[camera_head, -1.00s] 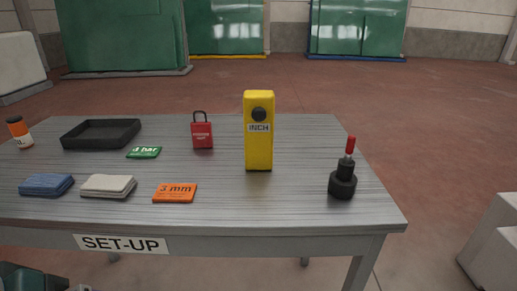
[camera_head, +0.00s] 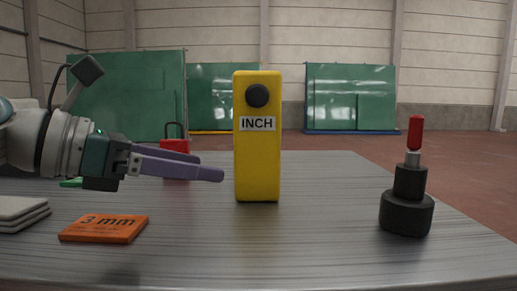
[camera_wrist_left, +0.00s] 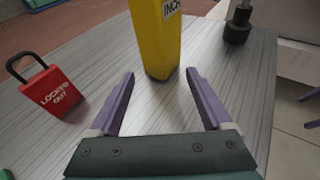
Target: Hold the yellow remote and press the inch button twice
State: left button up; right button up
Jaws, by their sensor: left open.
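The yellow remote (camera_head: 258,165) stands upright on the table, with a round black button (camera_head: 257,96) above an INCH label (camera_head: 257,124). My left gripper (camera_head: 211,167) comes in from the left in the head view, just left of the remote. Its purple fingers are apart and empty, pointing toward the remote. In the left wrist view the remote (camera_wrist_left: 155,40) stands ahead of the open fingers (camera_wrist_left: 160,85), roughly centred between them and not enclosed. The remote's top is cut off in that view.
A red padlock (camera_wrist_left: 55,92) stands left of the fingers. An orange 3 mm card (camera_head: 105,229) and folded grey cloth (camera_head: 20,212) lie at the front left. A black base with a red-tipped post (camera_head: 407,205) stands right. The table (camera_head: 320,230) is clear between it and the remote.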

aim_at(251, 177)
pick_arm(q)
jog(key=shift+w+d+f, duration=0.1)
jog(key=shift+w+f, duration=0.05)
jog(key=shift+w, duration=0.05)
jog(key=b+x, duration=0.1)
jog(key=b, duration=0.1)
jog(key=b+x, duration=0.2)
jog(key=f+b+x, duration=0.1)
jog(key=b+x, duration=0.1)
jog(key=b, duration=0.1)
jog(key=shift+s+d, duration=0.2)
jog(key=shift+s, duration=0.05)
jog(key=shift+w+d+p, duration=0.3)
jog(key=shift+w+d, duration=0.1)
jog(key=shift+d, duration=0.2)
jog(key=shift+w+d+p, duration=0.25)
jog(key=shift+w+d, duration=0.2)
jog(key=shift+d, duration=0.15)
jog(key=shift+w+d+f, duration=0.25)
jog(key=shift+w+d, duration=0.1)
jog(key=shift+d, duration=0.15)
grip_shut()
jog(key=c, duration=1.3)
grip_release()
jog(key=o, duration=1.6)
